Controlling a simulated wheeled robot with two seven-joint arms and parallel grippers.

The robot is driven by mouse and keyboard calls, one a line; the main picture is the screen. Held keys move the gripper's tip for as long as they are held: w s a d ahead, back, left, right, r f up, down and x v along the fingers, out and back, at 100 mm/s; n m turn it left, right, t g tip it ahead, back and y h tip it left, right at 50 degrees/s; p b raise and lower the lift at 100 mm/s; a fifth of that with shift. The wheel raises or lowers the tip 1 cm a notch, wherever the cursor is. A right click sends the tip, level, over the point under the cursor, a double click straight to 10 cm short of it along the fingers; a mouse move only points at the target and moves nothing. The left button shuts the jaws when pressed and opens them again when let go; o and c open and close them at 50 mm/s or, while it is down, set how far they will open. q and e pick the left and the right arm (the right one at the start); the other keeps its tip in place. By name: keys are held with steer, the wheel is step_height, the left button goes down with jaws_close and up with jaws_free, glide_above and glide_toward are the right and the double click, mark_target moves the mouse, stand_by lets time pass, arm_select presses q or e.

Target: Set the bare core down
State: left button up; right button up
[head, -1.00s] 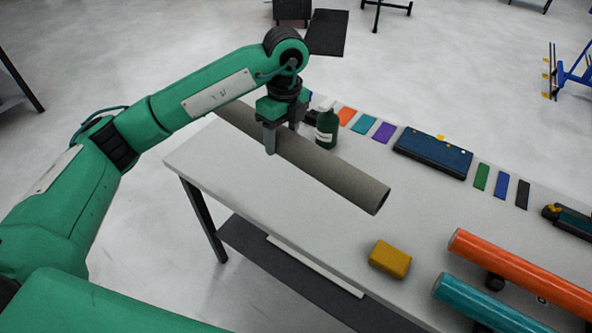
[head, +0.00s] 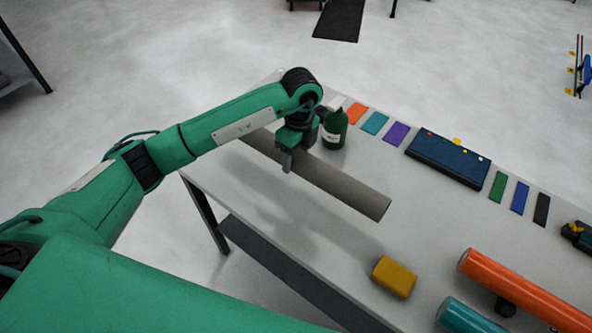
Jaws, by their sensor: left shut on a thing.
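The bare core (head: 345,187) is a long grey-brown tube. It runs from upper left to lower right over the left part of the white table (head: 300,235). My left gripper (head: 287,165) is shut around the tube near its middle. A shadow lies on the table below and left of the tube, so it appears to be held a little above the surface. The exact gap cannot be told. The arm hides part of the tube's far section. My right gripper is not in view.
A dark green bottle (head: 334,130) stands close behind the tube. Colour swatches (head: 375,123) and a dark blue case (head: 447,159) line the back edge. A yellow block (head: 394,277), an orange roll (head: 520,290) and a teal roll (head: 465,317) are at the front right.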

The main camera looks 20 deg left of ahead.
arm_select(q)
step_height(320, 180, down, 6)
steer(key=shift+f, duration=0.45)
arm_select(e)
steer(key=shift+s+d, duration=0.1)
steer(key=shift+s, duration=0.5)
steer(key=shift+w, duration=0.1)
arm_select(q)
steer(key=shift+f, duration=0.15)
steer(key=o, duration=1.1)
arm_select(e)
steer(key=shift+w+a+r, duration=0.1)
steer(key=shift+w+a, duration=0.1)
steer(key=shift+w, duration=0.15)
